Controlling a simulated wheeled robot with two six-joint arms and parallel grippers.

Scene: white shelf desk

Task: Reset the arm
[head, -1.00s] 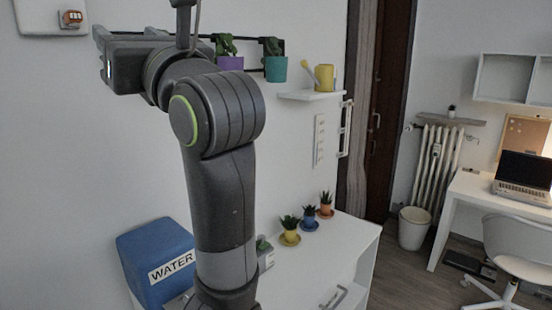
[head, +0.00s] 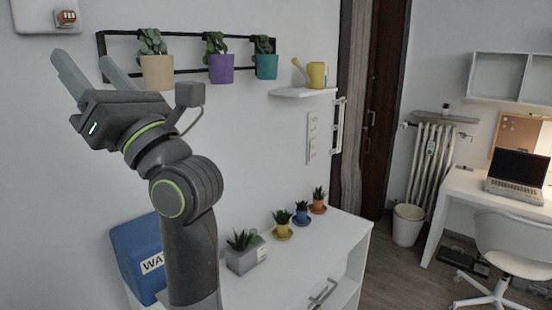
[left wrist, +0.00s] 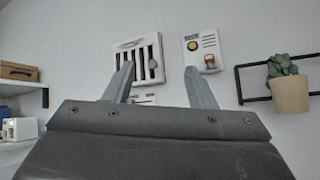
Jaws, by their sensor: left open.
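My left gripper (head: 92,72) is raised at the left of the head view, its fingers pointing up and to the left. The fingers are apart and nothing is between them. In the left wrist view the open gripper (left wrist: 158,84) faces the wall, with a white vent panel (left wrist: 138,56) and a white box with a yellow button (left wrist: 203,58) beyond it. My left arm (head: 188,240) rises from the bottom edge and hides part of the blue water box (head: 135,262). My right gripper is in neither view.
A wall rack holds beige (head: 157,72), purple (head: 220,68) and teal (head: 266,66) pots, right of the gripper. A small shelf (head: 300,92) bears a yellow watering can (head: 317,74). The white desk (head: 325,238) below carries several potted plants. Wall space above the rack is clear.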

